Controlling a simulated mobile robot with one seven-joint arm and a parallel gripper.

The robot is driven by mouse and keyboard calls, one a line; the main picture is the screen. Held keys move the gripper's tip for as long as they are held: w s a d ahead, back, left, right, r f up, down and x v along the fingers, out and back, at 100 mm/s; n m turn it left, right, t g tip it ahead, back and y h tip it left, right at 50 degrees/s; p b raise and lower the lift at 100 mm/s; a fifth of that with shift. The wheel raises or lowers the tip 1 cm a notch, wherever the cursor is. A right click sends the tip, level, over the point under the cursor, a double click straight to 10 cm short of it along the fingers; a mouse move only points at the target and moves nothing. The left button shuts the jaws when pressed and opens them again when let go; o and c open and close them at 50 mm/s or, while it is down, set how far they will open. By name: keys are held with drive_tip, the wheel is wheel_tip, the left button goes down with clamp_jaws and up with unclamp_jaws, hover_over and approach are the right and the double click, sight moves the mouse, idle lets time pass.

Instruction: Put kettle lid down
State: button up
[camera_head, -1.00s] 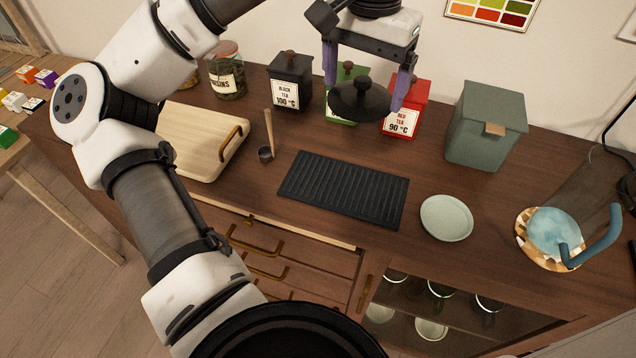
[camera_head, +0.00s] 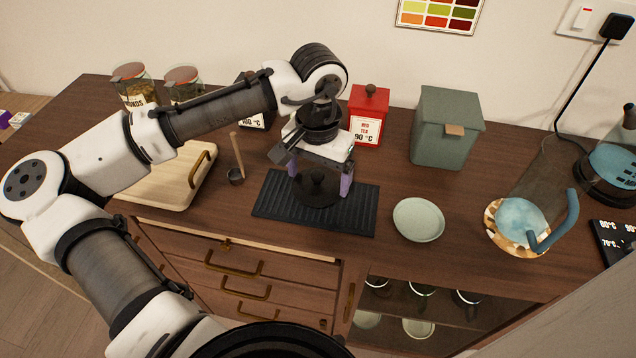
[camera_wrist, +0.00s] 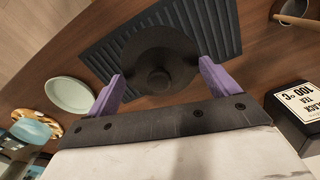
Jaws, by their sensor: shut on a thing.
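The kettle lid (camera_head: 318,194) is a dark, round disc with a small knob on top. My gripper (camera_head: 320,176) holds it between two purple fingers, one at each side of its rim. The lid is over the ridged black tray (camera_head: 272,199), roughly level; whether it touches the tray I cannot tell. In the wrist view the lid (camera_wrist: 150,50) lies between the fingers of my gripper (camera_wrist: 160,85), with the black tray (camera_wrist: 222,22) behind it.
A pale green saucer (camera_head: 418,220) stands right of the tray, and a blue-handled vessel (camera_head: 522,215) farther right. A red tea tin (camera_head: 369,115) and green canister (camera_head: 446,130) stand behind.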

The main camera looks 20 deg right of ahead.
sight(318, 186)
drive_tip(key=shift+f, duration=1.8)
drive_tip(key=shift+f, duration=0.2)
drive_tip(key=o, duration=0.8)
drive_tip(key=shift+c, duration=0.2)
drive_tip(key=shift+r, duration=0.1)
wheel_tip(318, 186, up, 12)
drive_tip(key=shift+r+b, duration=0.15)
drive_tip(key=shift+b, duration=0.4)
